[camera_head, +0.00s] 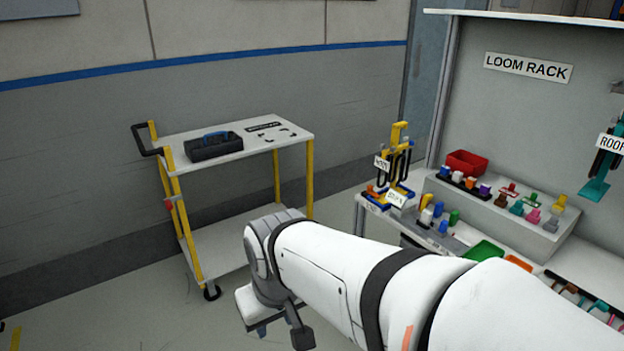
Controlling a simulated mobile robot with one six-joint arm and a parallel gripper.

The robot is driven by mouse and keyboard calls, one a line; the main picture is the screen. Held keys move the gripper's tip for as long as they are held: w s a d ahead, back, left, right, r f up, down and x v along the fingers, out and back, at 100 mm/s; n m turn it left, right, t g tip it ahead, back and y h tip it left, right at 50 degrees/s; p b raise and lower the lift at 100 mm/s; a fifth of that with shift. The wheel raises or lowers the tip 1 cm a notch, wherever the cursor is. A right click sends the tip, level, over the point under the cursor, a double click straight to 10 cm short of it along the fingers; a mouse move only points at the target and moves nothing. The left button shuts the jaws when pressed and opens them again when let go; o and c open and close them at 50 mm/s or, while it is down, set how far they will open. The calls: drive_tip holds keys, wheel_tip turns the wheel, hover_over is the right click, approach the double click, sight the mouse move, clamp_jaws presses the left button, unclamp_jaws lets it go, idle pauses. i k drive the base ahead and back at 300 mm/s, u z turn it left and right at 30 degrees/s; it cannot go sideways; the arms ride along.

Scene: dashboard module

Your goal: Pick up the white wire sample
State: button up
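I cannot single out the white wire sample with certainty. A small white piece (426,217) stands among yellow, blue and green pieces on the front of the bench. Another small white piece (457,176) sits in a row on the raised shelf. Both are too small to identify. My arm reaches from the lower right across the foreground. My gripper (282,322) hangs at its left end, in front of the cart and well left of the bench pieces. Its fingers are partly hidden, so I cannot tell whether it is open or holds anything.
A cart (290,134) with yellow posts carries a black tray (214,148). The bench under the LOOM RACK sign (527,67) holds a yellow stand (399,135), a red bin (467,162), a green tray (484,251) and several coloured pieces. My arm hides part of the bench front.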

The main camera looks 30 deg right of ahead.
sight(426, 217)
drive_tip(key=z, duration=0.65)
drive_tip(key=i, duration=1.15)
drive_tip(key=z, duration=1)
drive_tip(key=k, duration=0.75)
drive_tip(key=z, duration=0.2)
drive_tip(key=i, duration=0.9)
drive_tip(key=u, duration=0.1)
